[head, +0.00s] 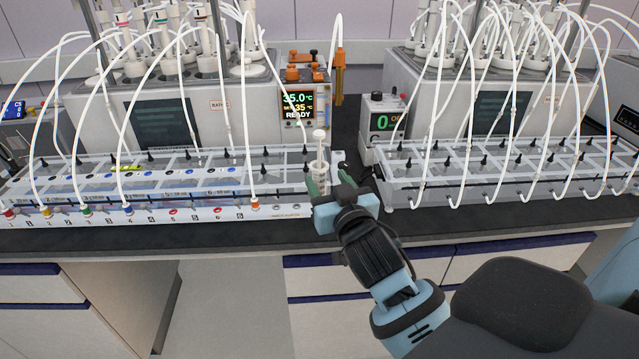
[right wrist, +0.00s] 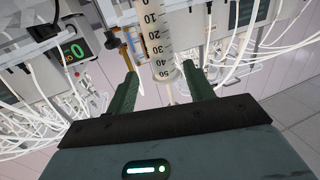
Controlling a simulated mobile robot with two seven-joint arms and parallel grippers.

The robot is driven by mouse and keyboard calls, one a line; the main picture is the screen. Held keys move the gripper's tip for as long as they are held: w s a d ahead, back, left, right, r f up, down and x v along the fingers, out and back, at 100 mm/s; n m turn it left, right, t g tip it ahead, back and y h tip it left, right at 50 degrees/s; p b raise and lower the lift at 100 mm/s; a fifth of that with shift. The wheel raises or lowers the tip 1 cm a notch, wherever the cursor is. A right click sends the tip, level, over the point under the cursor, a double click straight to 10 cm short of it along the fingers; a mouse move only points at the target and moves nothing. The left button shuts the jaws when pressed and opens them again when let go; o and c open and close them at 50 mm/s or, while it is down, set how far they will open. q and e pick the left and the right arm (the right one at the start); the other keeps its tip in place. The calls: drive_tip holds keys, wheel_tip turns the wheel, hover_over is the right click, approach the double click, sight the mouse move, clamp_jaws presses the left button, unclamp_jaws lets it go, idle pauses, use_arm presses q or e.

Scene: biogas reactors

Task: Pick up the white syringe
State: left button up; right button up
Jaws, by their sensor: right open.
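The white syringe (head: 319,150) stands upright near the counter's front edge, at the right end of the left rack, plunger at the top. Its lower part is partly hidden by my right gripper (head: 328,183). In the right wrist view the syringe barrel (right wrist: 157,38), with dark scale numbers, shows between and beyond the two green fingers of the right gripper (right wrist: 160,72). The fingers are apart, one on each side of the barrel, with visible gaps. I cannot tell how deep the barrel sits between them. My left gripper is not in view.
Clear tube racks (head: 160,205) and (head: 500,185) flank the syringe, with white tubes arching above. Reactor baths (head: 205,115) stand behind. A small control box with a green display (head: 383,122) is right of the syringe. The dark counter front strip (head: 130,243) is bare.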

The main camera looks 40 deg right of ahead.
sight(321, 178)
drive_tip(key=x, duration=0.3)
drive_tip(key=shift+w+a+f, duration=0.15)
drive_tip(key=shift+w+a, duration=0.1)
drive_tip(key=shift+w, duration=0.1)
drive_tip(key=shift+w+d, duration=0.15)
drive_tip(key=shift+w, duration=0.25)
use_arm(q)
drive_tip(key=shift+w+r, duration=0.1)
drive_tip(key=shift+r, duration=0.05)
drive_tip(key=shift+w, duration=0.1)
use_arm(e)
drive_tip(key=shift+c, duration=0.6)
drive_tip(key=c, duration=0.9)
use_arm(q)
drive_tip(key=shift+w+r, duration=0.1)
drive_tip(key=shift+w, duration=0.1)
